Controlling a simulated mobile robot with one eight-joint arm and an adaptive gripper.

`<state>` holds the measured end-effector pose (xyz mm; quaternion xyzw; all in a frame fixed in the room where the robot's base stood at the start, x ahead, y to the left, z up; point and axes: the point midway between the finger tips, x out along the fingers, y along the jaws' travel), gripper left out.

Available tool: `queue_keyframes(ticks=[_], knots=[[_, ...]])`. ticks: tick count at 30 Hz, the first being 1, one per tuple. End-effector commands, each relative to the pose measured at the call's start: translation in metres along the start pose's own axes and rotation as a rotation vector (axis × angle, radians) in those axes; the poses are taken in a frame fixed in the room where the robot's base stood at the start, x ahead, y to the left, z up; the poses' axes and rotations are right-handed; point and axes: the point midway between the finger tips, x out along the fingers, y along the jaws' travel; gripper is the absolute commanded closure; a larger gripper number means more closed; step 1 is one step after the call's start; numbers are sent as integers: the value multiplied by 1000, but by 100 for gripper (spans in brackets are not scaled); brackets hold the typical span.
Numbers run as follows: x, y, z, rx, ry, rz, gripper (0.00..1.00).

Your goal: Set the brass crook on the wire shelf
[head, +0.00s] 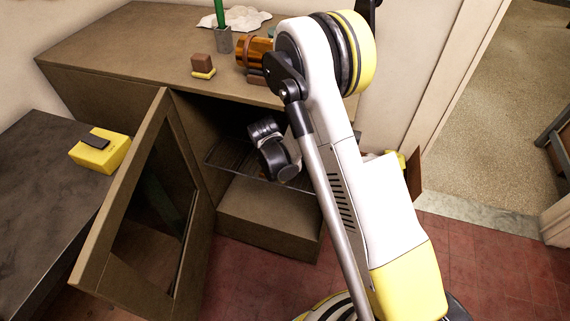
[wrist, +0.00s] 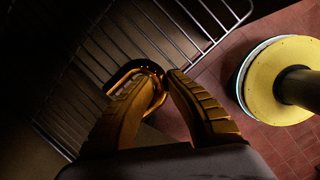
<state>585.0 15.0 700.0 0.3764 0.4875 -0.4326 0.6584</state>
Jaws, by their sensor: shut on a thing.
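The brass crook (wrist: 128,70), a shiny curved tube, sits between the two ridged fingertips of my gripper (wrist: 158,82) in the wrist view. The fingers are shut on it. The wire shelf (wrist: 170,30) shows as thin parallel bars behind and beyond the crook; I cannot tell whether the crook touches it. In the head view the wire shelf (head: 233,160) spans the inside of the open cabinet. The dark end of my arm is at the cabinet opening by the shelf; the fingertips and crook are hidden there.
The cabinet door (head: 92,268) stands open at left. A drawer-like block (head: 265,225) lies below the shelf. The cabinet top (head: 130,50) holds a brown-and-yellow block (head: 203,66), a grey cup (head: 224,40) and an amber cylinder (head: 252,53). A yellow box (head: 100,155) sits on the dark bench (head: 45,200).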

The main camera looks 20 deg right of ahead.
Motion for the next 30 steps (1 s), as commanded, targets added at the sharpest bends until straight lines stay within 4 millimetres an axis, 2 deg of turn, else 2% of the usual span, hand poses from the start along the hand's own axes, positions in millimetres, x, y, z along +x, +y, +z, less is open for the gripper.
queue_keyframes(ticks=[8, 14, 15, 17, 25, 26, 27, 30], knots=[[7, 14, 20, 2, 0, 0, 100], [17, 32, 47, 4, 0, -1, 100], [26, 31, 42, 2, 1, -1, 100], [30, 30, 41, 1, 1, 0, 100], [28, 30, 41, 1, 1, 0, 100], [28, 30, 41, 1, 1, 0, 77], [28, 30, 41, 1, 1, 0, 64], [28, 30, 41, 1, 1, 0, 63]])
